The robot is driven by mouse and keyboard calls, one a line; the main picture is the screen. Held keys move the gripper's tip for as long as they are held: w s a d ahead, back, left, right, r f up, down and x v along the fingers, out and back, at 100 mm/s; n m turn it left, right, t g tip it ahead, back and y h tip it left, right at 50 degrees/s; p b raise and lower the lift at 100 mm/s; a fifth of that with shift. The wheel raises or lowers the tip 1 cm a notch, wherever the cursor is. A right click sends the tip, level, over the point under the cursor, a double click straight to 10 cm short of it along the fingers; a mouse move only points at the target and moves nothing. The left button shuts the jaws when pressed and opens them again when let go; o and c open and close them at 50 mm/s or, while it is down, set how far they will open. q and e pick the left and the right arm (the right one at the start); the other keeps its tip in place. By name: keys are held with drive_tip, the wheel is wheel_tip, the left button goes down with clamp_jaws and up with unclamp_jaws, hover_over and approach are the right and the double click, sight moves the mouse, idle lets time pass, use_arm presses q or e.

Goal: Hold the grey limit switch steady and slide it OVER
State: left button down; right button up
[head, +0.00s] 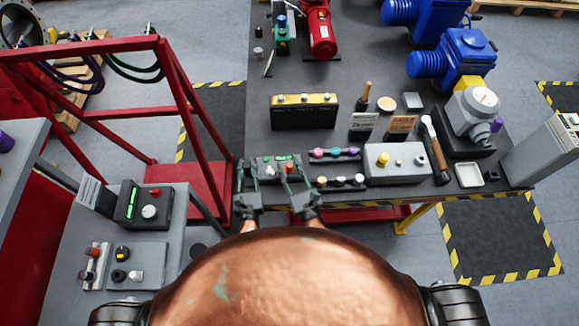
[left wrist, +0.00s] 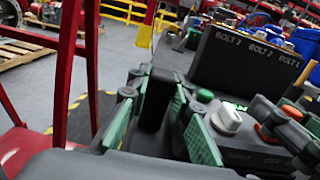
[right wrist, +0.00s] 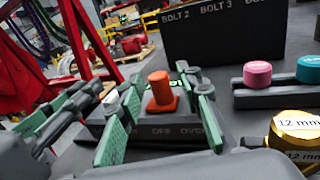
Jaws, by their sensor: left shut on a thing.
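The grey limit switch (head: 270,178) is a low dark-grey box at the table's near edge. It has a green display, a pale grey knob (left wrist: 227,118) and an orange-red knob (right wrist: 160,88). Its front lettering reads OFF and OVER in the right wrist view. My left gripper (head: 247,170) is at the switch's left end, its green pads (left wrist: 155,128) on either side of a dark upright part, shut on it. My right gripper (head: 291,170) is around the orange-red knob, with visible gaps between pads and knob in the right wrist view.
A black block marked BOLT (head: 304,112) stands behind the switch. Racks of coloured caps (head: 335,154) and a grey box with a yellow knob (head: 397,161) stand to the right. A red frame (head: 178,90) rises to the left. Bare table lies between switch and block.

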clamp_jaws()
idle(0.3)
idle(0.4)
